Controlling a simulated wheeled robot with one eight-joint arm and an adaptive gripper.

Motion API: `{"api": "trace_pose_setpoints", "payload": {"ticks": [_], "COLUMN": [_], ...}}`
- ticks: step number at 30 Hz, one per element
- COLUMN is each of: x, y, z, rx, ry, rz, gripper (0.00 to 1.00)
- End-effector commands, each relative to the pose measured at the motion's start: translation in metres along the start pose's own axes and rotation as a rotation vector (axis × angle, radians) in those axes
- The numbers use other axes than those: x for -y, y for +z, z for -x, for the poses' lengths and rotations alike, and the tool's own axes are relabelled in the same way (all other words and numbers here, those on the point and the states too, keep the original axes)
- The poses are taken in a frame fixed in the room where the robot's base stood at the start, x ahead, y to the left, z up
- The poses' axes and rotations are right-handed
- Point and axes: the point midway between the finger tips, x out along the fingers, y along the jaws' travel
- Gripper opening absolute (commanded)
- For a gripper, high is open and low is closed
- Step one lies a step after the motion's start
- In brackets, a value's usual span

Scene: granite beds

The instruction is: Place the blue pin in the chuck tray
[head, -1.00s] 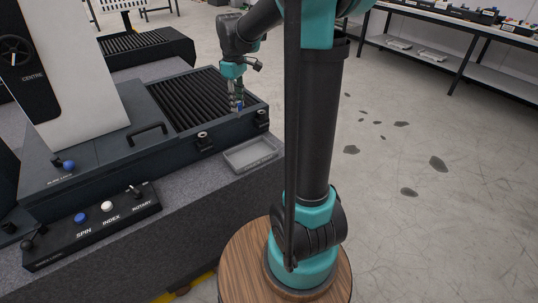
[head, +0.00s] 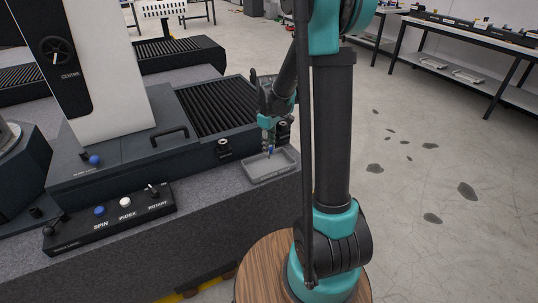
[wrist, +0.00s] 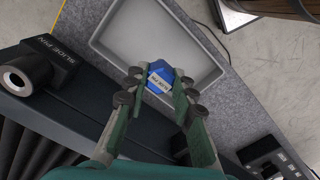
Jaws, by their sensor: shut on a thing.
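The blue pin (wrist: 160,77) is between the fingertips of my gripper (wrist: 158,84), with its labelled blue end showing in the wrist view. My gripper is shut on it. In the head view my gripper (head: 268,146) points down over the chuck tray, and a bit of the blue pin (head: 270,150) shows at its tips. The chuck tray (head: 258,175) is a shallow grey tray on the granite bed, and its floor looks empty. It also shows in the wrist view (wrist: 117,25). I cannot tell whether the pin touches the tray floor.
A black block marked "SLIDE PIN" (wrist: 28,72) sits beside the tray. The dark machine bed with ribbed covers (head: 215,106) stands behind it. A control box with SPIN, INDEX and ROTARY controls (head: 110,216) is at the left. Bare granite (head: 225,215) lies in front of the tray.

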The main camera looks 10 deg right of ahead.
Motion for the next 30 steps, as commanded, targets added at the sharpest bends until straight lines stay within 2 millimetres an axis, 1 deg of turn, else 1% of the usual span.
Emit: {"api": "trace_pose_setpoints", "payload": {"ticks": [4, 9, 12, 24, 25, 29, 30], "x": [0.0, 0.0, 0.0, 0.0, 0.0, 0.0, 0.0], "y": [0.0, 0.0, 0.0, 0.0, 0.0, 0.0, 0.0], "z": [-0.011, -0.033, -0.041, -0.046, -0.045, -0.045, -0.045], "rx": [0.0, 0.0, 0.0, 0.0, 0.0, 0.0, 0.0], "ry": [0.0, 0.0, 0.0, 0.0, 0.0, 0.0, 0.0], "rz": [0.0, 0.0, 0.0, 0.0, 0.0, 0.0, 0.0], "gripper": [0.0, 0.0, 0.0, 0.0, 0.28, 0.44, 0.45]}}
